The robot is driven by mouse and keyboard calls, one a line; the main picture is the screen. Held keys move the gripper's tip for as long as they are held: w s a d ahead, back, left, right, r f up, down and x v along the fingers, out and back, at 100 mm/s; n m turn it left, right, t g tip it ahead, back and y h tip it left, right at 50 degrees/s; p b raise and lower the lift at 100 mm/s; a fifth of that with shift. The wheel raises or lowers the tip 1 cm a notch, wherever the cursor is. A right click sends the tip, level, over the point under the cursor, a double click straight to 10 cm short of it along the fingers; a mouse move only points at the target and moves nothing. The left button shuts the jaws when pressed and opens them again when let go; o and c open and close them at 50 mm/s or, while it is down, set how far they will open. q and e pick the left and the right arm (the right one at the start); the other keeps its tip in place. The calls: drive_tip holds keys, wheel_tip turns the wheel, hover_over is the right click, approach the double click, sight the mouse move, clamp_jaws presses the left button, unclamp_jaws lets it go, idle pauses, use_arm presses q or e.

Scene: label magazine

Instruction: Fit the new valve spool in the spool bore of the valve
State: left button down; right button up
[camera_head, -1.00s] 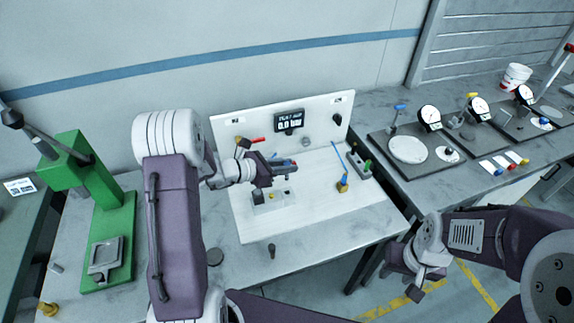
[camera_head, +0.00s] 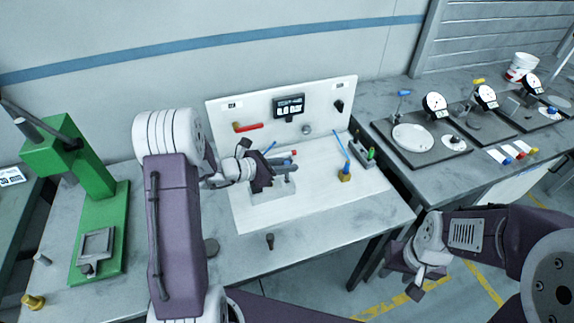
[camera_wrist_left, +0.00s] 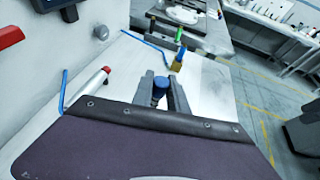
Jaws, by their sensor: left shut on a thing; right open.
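My left gripper (camera_head: 284,174) is over the light grey valve block (camera_head: 272,196) on the white board and hides much of it. In the left wrist view its two dark fingers (camera_wrist_left: 161,92) are shut on a blue-ended piece (camera_wrist_left: 160,82). Only its blue end shows, so I cannot tell for sure that it is the new valve spool, or whether it touches the bore, which is hidden. A grey cylinder with a red end (camera_wrist_left: 92,86) lies just left of the fingers. My right gripper (camera_head: 414,287) is open and empty, away from the bench at lower right.
A white panel with a display (camera_head: 289,106) and red lever (camera_head: 248,127) stands behind. A brass fitting (camera_head: 344,174) stands right of the block. A dark piece (camera_head: 270,241) stands in front on the bench. A green press (camera_head: 105,225) stands left. The board's front right is clear.

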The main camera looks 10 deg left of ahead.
use_arm(q)
drive_tip(key=shift+b, duration=0.4)
idle(1.2)
drive_tip(key=shift+f+b, duration=0.8)
drive_tip(key=shift+f, duration=0.05)
drive_tip(key=shift+r, duration=0.2)
drive_tip(key=shift+r+p, duration=0.25)
drive_tip(key=shift+p, duration=0.1)
drive_tip(key=shift+b, duration=0.4)
idle(1.2)
drive_tip(key=shift+f+b, duration=0.4)
drive_tip(key=shift+b, duration=0.05)
drive_tip(key=shift+r, duration=0.1)
